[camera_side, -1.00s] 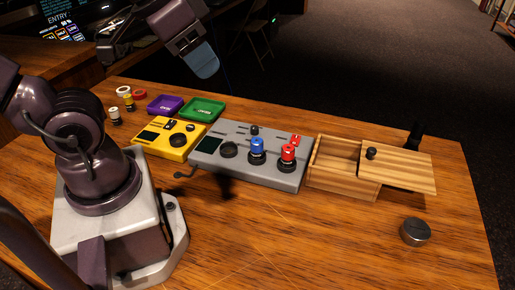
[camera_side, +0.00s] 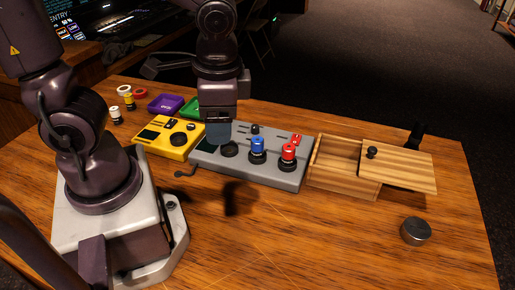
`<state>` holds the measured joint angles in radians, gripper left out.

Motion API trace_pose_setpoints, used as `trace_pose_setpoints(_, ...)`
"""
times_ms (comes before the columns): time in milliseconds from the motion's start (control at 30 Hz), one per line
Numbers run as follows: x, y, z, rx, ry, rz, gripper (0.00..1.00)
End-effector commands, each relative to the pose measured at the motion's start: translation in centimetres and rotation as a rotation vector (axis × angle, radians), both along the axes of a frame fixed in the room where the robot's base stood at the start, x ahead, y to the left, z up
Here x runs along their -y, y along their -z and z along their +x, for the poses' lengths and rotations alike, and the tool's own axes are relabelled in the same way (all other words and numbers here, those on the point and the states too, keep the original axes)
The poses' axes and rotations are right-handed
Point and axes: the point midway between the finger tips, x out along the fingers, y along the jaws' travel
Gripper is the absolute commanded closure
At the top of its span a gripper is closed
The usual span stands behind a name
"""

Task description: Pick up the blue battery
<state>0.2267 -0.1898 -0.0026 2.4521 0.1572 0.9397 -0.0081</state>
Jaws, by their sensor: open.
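The blue battery (camera_side: 257,145) stands upright in a round black socket on the grey mixing panel (camera_side: 282,177), left of a red one. My gripper (camera_side: 218,132) hangs pointing down over the left part of the grey panel, to the left of the blue battery and apart from it. It is open with nothing visible held. One finger hides the other, and the arm covers part of the green tray.
A red battery (camera_side: 288,152) stands right of the blue one. A yellow panel (camera_side: 168,138) lies left, with purple (camera_side: 165,104) and green (camera_side: 190,107) trays behind. A wooden box (camera_side: 342,183) with its lid slid aside and a metal cylinder (camera_side: 415,231) are right. The front table is clear.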

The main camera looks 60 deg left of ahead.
Motion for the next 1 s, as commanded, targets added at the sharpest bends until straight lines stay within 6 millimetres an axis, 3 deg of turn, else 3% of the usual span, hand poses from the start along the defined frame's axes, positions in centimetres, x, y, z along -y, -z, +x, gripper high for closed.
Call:
trace_pose_setpoints(33,0.0,1.7,-0.2,-0.090,0.056,0.059,0.36)
trace_pose_setpoints(200,-0.9,5.8,-0.8,-0.333,0.249,0.275,0.36)
trace_pose_setpoints(600,-4.2,13.6,-0.1,-0.779,0.810,0.897,0.36)
trace_pose_setpoints(900,-4.5,18.7,3.5,-0.825,1.268,1.361,0.36)
trace_pose_setpoints(1000,-3.7,18.9,5.4,-0.745,1.336,1.455,0.36)
